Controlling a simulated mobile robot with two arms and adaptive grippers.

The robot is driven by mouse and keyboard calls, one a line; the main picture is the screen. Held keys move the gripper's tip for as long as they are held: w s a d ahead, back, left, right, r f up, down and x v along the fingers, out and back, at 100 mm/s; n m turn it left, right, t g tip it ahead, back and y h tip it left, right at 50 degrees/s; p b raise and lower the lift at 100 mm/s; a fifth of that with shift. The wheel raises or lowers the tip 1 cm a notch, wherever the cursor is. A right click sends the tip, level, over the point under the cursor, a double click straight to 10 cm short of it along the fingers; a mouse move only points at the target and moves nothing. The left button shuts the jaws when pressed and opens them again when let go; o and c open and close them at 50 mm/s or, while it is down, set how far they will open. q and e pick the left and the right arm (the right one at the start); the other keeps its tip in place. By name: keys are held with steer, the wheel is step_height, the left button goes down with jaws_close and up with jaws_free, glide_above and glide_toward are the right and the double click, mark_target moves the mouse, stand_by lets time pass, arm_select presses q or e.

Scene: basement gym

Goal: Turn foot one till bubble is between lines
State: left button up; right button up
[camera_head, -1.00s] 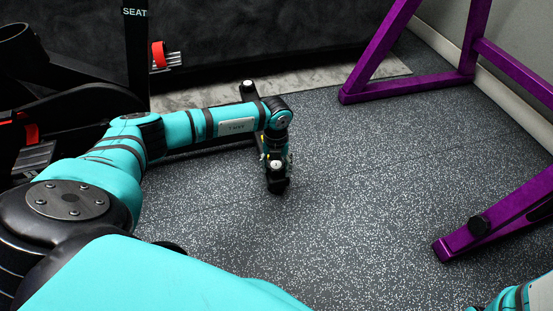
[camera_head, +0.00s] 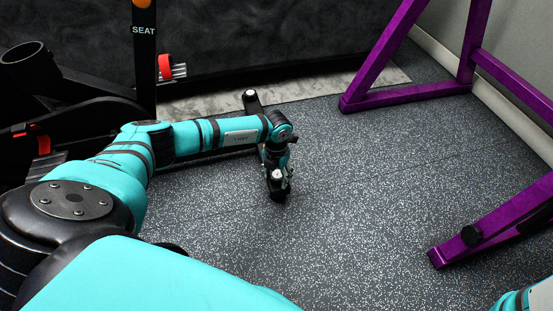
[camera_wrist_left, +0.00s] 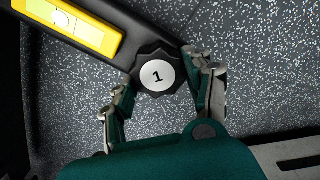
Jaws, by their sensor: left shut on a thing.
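Foot one is a black lobed knob with a white cap marked 1 (camera_wrist_left: 157,75), at the end of a black bar (camera_wrist_left: 128,22) in the left wrist view. My left gripper (camera_wrist_left: 165,78) is shut on this knob, one finger on each side. In the head view the gripper (camera_head: 277,182) reaches down to the floor end of the bar, around the white-topped knob. A yellow spirit level (camera_wrist_left: 72,22) lies along the bar at the upper left of the wrist view. I cannot make out its bubble or lines. My right gripper is out of view.
Black gym equipment marked SEAT (camera_head: 144,60) is at the left. Speckled dark floor (camera_head: 350,200) is clear between them.

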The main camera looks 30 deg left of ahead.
arm_select(q)
steer(key=o, duration=1.2)
steer(key=shift+c, duration=0.2)
step_height(320, 180, up, 12)
